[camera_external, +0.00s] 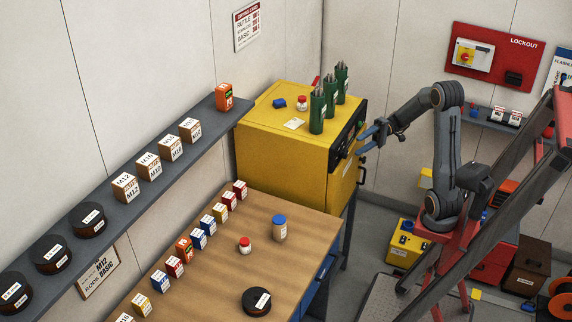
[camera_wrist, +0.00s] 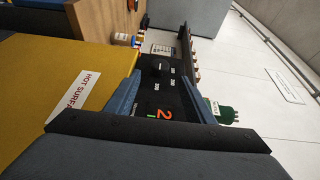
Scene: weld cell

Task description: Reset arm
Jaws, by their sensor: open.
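My gripper (camera_external: 364,137) is open and empty, its two blue fingers spread in front of the black control panel (camera_external: 349,140) of the yellow oven (camera_external: 285,160). In the wrist view the fingers of my gripper (camera_wrist: 163,92) stand on either side of that panel, which bears a round knob (camera_wrist: 155,69) and a lit display. Whether a fingertip touches the panel I cannot tell. My arm (camera_external: 447,150) rises from its red base and bends over at the elbow toward the oven.
Green canisters (camera_external: 318,110), a red-capped jar (camera_external: 302,103) and a blue item (camera_external: 279,103) stand on the oven. A wooden bench (camera_external: 220,270) with small boxes lies in front. A shelf (camera_external: 488,122) and a lockout board (camera_external: 495,58) are on the back wall.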

